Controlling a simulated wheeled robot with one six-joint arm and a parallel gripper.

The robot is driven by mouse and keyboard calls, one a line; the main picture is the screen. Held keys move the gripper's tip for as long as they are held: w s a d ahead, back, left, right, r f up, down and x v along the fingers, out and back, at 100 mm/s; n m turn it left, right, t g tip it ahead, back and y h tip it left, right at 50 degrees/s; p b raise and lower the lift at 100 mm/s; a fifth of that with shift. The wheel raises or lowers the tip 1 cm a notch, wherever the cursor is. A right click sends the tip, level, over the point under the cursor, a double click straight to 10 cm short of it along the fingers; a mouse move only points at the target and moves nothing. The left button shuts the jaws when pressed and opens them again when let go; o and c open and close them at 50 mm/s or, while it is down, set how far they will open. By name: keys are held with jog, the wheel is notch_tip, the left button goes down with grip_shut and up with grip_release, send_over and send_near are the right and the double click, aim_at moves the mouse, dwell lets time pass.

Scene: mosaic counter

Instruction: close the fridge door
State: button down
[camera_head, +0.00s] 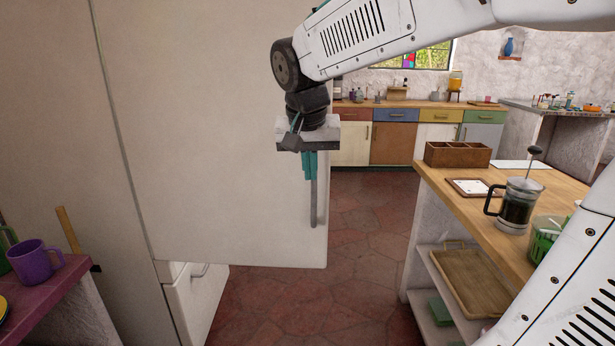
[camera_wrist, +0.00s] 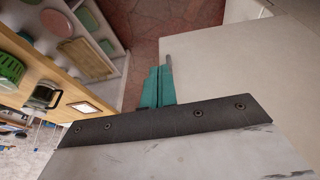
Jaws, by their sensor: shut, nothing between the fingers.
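The fridge door (camera_head: 220,140) is a large cream panel filling the left middle of the head view. It stands out past the lower fridge front (camera_head: 195,300), so it appears swung open. Its grey vertical handle (camera_head: 313,205) is near the right edge. The door also shows in the wrist view (camera_wrist: 235,75). My gripper (camera_head: 309,176) points down in front of the door's right edge, by the handle's upper part. Its teal fingers (camera_wrist: 157,82) are shut together and empty. I cannot tell whether they touch the handle or door.
A wooden-topped counter (camera_head: 455,205) with a French press (camera_head: 517,205), a wooden box (camera_head: 457,154) and lower shelves stands at right. A purple table (camera_head: 40,290) with a purple mug (camera_head: 36,260) is at lower left. Red stone floor (camera_head: 365,240) lies clear between door and counter.

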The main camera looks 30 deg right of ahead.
jog(key=w+d+m, duration=0.2)
jog(key=w+d, duration=0.1)
jog(key=w, duration=0.4)
send_over(313, 191)
jog(key=s+a, duration=0.2)
notch_tip(313, 191, down, 8)
jog(key=shift+w+f+h, duration=0.2)
jog(key=shift+w+h, duration=0.05)
jog(key=shift+h, duration=0.05)
jog(key=shift+d, duration=0.15)
